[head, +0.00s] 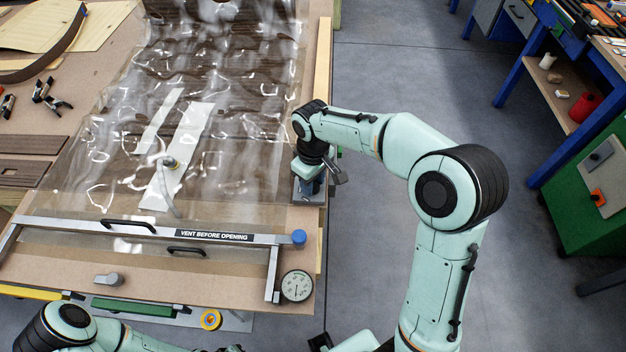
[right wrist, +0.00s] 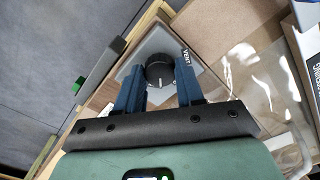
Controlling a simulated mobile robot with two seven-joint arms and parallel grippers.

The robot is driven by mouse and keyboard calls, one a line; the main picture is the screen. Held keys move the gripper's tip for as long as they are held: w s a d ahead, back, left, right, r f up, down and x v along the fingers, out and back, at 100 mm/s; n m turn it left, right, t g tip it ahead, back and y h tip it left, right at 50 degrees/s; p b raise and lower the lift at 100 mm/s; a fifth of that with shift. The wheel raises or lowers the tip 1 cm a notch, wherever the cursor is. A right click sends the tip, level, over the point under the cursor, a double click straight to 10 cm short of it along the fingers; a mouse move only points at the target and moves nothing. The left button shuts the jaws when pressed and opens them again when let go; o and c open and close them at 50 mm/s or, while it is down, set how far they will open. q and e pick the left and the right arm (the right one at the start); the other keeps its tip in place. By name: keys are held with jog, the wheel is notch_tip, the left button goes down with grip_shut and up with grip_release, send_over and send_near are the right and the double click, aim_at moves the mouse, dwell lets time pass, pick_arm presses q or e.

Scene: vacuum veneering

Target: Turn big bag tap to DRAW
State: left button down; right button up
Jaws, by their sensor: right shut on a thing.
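The tap is a round black knob (right wrist: 159,71) with a white pointer line, on a grey plate (right wrist: 157,42) in the right wrist view. A VENT label (right wrist: 187,57) shows at the plate's right side. The pointer line faces down in that view, towards my gripper body. A DRAW label is not visible. My right gripper (right wrist: 160,82) has its blue fingers on both sides of the knob, shut on it. In the head view my right gripper (head: 311,184) is at the right edge of the table, and it hides the knob. My left gripper is not in view; only arm links show at bottom left.
The clear bag (head: 235,145) lies over dark veneer left of my right arm. A bar marked VENT BEFORE OPENING (head: 150,233) crosses its front, with a dial gauge (head: 297,286) nearby. Clamps (head: 50,97) lie far left.

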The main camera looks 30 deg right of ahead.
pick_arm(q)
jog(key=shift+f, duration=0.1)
pick_arm(e)
jog(key=shift+m, duration=1.5)
jog(key=o, duration=1)
jog(key=shift+o, duration=0.2)
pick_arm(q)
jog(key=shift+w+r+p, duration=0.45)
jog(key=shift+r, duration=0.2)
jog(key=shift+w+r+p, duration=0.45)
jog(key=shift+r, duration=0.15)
pick_arm(e)
notch_tip(320, 180, up, 13)
jog(key=shift+r, duration=0.2)
